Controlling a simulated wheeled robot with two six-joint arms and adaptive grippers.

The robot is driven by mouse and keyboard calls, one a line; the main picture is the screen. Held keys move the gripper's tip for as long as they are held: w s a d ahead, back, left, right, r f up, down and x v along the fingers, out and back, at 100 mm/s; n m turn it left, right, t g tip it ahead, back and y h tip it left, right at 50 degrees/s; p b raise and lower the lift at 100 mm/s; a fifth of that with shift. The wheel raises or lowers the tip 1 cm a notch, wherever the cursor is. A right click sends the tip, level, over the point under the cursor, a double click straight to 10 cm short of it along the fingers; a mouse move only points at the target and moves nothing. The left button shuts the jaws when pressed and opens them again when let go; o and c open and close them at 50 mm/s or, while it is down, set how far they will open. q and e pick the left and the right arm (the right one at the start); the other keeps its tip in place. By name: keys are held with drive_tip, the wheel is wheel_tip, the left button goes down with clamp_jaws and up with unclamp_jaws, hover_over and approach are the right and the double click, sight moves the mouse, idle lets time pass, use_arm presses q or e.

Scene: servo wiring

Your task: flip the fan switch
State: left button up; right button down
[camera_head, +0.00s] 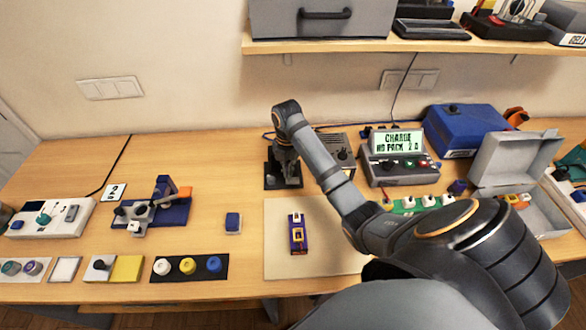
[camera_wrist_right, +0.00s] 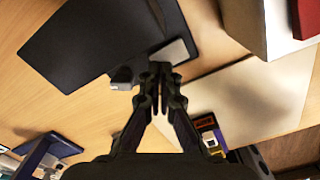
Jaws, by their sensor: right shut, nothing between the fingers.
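My right gripper (camera_head: 287,168) is shut and empty, pointing down over a dark plate (camera_head: 270,183) near the back of the table. In the right wrist view the closed fingertips (camera_wrist_right: 160,72) are close to the edge of this dark plate (camera_wrist_right: 90,45). A light grey piece (camera_wrist_right: 178,50) and a small grey block (camera_wrist_right: 122,80) are at that edge, by the fingertips. I cannot tell whether the fingers touch them. No part is clearly marked as the fan switch; the arm and gripper hide much of this spot. My left gripper is not in view.
A grey box with a knob (camera_head: 343,153) stands just right of the gripper. A charger with a lit display (camera_head: 395,165) and a blue case (camera_head: 465,130) are farther right.

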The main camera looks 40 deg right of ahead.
drive_tip(key=shift+f+b, duration=0.3)
drive_tip(key=shift+f, duration=0.75)
idle(0.4)
drive_tip(key=shift+r, duration=0.1)
wheel_tip(320, 180, up, 7)
drive_tip(key=p, duration=0.8)
drive_tip(key=shift+p, duration=0.4)
